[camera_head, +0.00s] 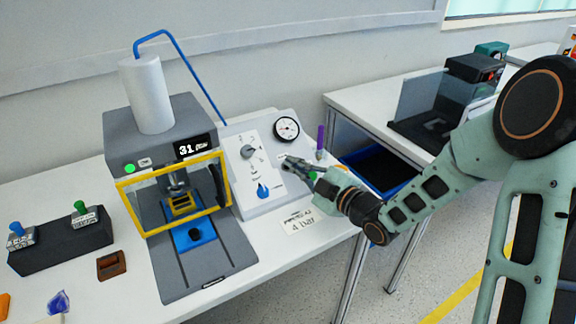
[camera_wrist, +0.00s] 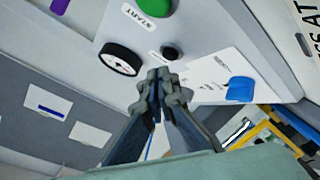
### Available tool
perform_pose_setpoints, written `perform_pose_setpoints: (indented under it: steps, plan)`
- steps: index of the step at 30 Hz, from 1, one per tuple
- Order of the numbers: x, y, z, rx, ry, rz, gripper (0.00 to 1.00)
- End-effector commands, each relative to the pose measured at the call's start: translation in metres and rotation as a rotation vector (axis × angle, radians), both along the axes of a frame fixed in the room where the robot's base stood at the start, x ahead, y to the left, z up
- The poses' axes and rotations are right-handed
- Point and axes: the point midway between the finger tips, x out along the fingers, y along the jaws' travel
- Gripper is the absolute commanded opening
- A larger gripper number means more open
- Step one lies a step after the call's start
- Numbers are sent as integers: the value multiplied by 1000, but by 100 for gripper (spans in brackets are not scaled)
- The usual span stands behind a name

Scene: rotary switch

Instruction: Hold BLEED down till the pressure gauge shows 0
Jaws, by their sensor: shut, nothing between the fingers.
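The grey-white control panel (camera_head: 232,142) stands on the table. Its round white pressure gauge (camera_head: 286,128) is seen at a slant in the wrist view (camera_wrist: 121,59); I cannot read its needle surely. My gripper (camera_head: 287,162) is shut and empty, its fingertips over the panel below the gauge. In the wrist view the fingertips (camera_wrist: 163,76) are just beside a small black button (camera_wrist: 171,52); I cannot tell whether they touch. No BLEED label is readable. A green button (camera_wrist: 181,14) labelled START is beyond it. A blue knob (camera_wrist: 240,89) sits to the right.
A press with a yellow-framed guard (camera_head: 127,200) and a display reading about 31 (camera_head: 190,149) stands left of the panel. A 4 bar sign (camera_head: 302,221) lies at the table edge. A purple upright piece (camera_head: 320,138) and a blue bin (camera_head: 372,171) are right of the panel.

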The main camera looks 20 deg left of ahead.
Motion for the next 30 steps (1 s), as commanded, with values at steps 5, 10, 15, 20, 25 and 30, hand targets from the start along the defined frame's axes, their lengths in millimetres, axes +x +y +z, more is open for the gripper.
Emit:
perform_pose_setpoints:
  steps: [5, 10, 15, 20, 25, 30]
  plan:
    - [0, 0, 0, 0, 0, 0, 0]
    - [0, 0, 0, 0, 0, 0, 0]
    - [0, 1, -2, 0, 0, 0, 0]
    - [2, 3, -6, -1, -1, 0, 0]
    - [4, 4, -8, 0, 0, 0, 0]
    - [4, 4, -6, 0, 0, 0, 0]
